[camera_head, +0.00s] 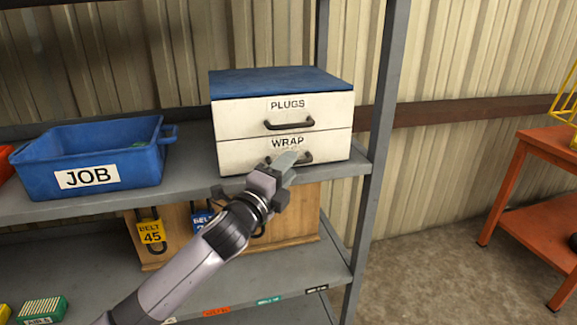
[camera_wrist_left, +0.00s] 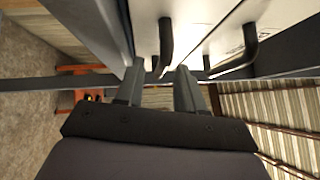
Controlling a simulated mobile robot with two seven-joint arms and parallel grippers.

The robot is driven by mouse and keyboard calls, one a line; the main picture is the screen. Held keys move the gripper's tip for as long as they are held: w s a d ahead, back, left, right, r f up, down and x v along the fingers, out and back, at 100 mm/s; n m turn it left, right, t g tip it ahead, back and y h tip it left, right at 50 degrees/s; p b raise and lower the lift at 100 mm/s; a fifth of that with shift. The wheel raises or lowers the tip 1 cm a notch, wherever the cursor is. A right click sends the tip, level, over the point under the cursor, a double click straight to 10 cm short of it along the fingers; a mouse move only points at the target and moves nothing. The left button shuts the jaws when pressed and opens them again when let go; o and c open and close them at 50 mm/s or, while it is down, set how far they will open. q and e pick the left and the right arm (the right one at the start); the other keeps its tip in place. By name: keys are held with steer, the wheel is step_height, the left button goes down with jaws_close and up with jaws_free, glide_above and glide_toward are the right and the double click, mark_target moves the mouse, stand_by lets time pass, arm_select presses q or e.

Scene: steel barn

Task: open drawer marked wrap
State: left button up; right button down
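The drawer marked WRAP (camera_head: 240,157) is the lower white drawer of a small cabinet with a blue top. Its front looks flush and shut. Its dark handle (camera_head: 305,157) is partly hidden by my left gripper (camera_head: 287,163), which reaches up to it from below. In the left wrist view the fingers of my left gripper (camera_wrist_left: 158,72) stand apart. The handle (camera_wrist_left: 166,42) shows dark at the gap between the fingertips; I cannot tell whether either finger touches it. My right gripper is in neither view.
The PLUGS drawer (camera_head: 240,119) is shut above, with its own handle (camera_head: 289,124). A blue JOB bin (camera_head: 140,170) stands left on the same grey shelf. A shelf upright (camera_head: 380,130) rises just right of the cabinet. A wooden board with hanging belt tags (camera_head: 290,220) is below.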

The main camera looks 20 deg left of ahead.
arm_select(q)
steer(key=shift+w+d, duration=0.15)
steer(key=shift+w, duration=0.3)
jaws_close()
steer(key=shift+s+d, duration=0.1)
steer(key=shift+s, duration=0.05)
